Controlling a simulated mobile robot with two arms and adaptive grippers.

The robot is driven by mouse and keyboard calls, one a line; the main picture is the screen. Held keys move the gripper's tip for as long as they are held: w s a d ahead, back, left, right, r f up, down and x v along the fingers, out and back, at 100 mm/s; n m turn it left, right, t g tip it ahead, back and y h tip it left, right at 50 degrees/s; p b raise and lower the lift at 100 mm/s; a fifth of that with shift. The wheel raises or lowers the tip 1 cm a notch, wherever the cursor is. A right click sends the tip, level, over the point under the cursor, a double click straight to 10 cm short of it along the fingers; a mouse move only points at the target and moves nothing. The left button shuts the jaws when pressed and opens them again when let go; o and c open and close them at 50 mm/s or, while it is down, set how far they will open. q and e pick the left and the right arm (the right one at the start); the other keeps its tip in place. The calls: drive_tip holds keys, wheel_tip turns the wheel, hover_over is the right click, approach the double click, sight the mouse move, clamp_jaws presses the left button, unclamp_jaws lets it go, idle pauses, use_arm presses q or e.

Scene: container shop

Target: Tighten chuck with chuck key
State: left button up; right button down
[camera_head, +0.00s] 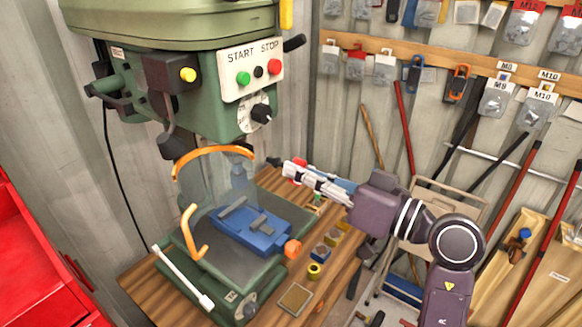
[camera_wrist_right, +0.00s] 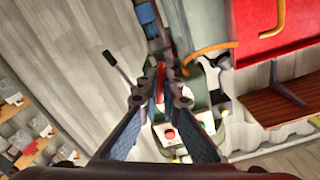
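The green drill press (camera_head: 180,25) stands at the left with its START/STOP panel (camera_head: 250,72) facing me. Its chuck (camera_head: 238,182) is below the head, partly behind the clear guard (camera_head: 215,150) with orange edges. My right gripper (camera_head: 290,170) reaches in from the right, beside the guard and right of the chuck. In the right wrist view its fingertips (camera_wrist_right: 163,85) close together on a narrow red piece (camera_wrist_right: 160,82), which looks like the chuck key's handle. The key's tip is hard to make out, and I see no contact with the chuck. My left gripper is out of view.
A blue vise (camera_head: 250,228) sits on the press table below the guard. The wooden bench (camera_head: 145,290) holds small yellow and grey items right of the press. A red cabinet (camera_head: 35,265) stands at the left. Tools and bags hang on the back wall.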

drive_tip(key=shift+v, duration=2.3)
